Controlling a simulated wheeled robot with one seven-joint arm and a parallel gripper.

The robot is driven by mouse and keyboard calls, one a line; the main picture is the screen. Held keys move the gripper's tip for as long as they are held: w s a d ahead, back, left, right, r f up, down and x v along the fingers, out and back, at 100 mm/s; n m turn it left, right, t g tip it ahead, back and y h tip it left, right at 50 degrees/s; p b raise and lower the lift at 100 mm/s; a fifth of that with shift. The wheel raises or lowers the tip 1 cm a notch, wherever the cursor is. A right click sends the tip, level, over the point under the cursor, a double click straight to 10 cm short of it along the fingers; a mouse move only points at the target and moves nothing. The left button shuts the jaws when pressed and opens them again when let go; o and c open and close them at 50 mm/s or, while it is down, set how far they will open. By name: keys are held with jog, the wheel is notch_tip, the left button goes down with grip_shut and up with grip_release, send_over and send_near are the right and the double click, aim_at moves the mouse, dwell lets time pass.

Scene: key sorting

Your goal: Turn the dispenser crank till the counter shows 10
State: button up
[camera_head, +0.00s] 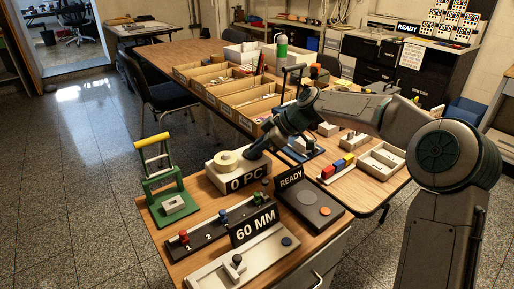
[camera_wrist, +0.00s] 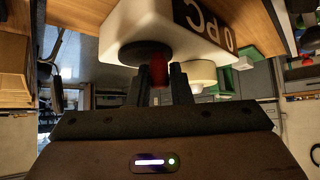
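The white dispenser (camera_head: 220,178) stands on the near table with a cream roll (camera_head: 228,160) on top. Its counter (camera_head: 246,178) reads 0 PC; the same sign shows upside down in the wrist view (camera_wrist: 205,22). In the wrist view a dark round crank disc (camera_wrist: 143,52) sits on the dispenser's face, with a red knob (camera_wrist: 158,70) on it. My gripper (camera_wrist: 160,82) has its two fingers on either side of the red knob. I cannot tell whether the fingers touch it. In the head view my wrist hides the crank and fingers.
A 60 MM sign (camera_head: 254,228), a numbered slider panel (camera_head: 202,240) and a READY device (camera_head: 310,203) stand close in front. A green stand (camera_head: 160,185) is at left. Wooden bins (camera_head: 225,88) lie behind; colored blocks (camera_head: 338,166) and a white tray (camera_head: 380,158) lie right.

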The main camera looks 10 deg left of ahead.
grip_shut()
